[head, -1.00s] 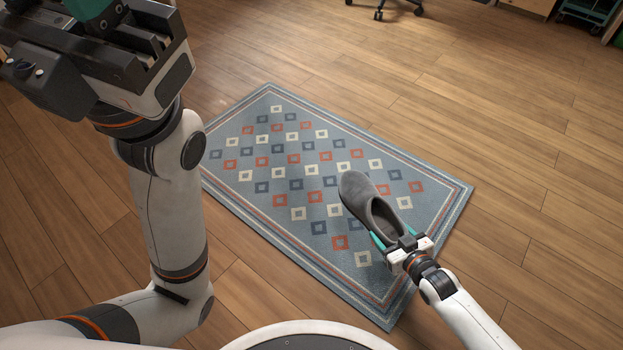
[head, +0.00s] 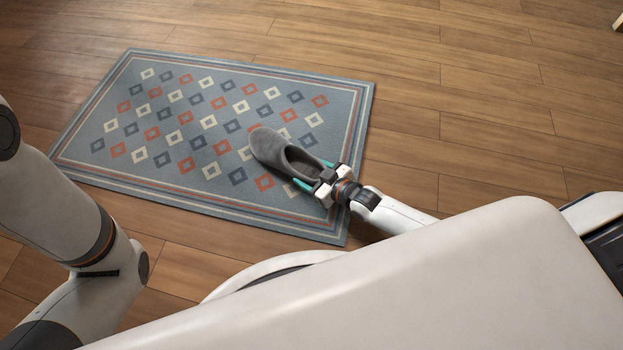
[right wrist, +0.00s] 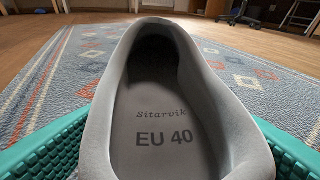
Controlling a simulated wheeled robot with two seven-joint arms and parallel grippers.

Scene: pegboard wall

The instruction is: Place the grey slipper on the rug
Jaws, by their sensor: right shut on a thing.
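The grey slipper (head: 280,153) is over the right part of the blue patterned rug (head: 120,178) in the head view. Its toe points up and left, its opening faces up. My right gripper (head: 316,177) is shut on the slipper's heel end. In the right wrist view the slipper (right wrist: 165,130) fills the middle, with its insole marked "EU 40", between two teal fingers. I cannot tell whether the sole touches the rug. My left gripper is out of view; only part of my left arm shows at the left edge of the head view.
Bare wooden floor (head: 480,100) surrounds the rug and is clear at the right and back. In the right wrist view a wheeled chair base (right wrist: 238,12) stands far off at the upper right.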

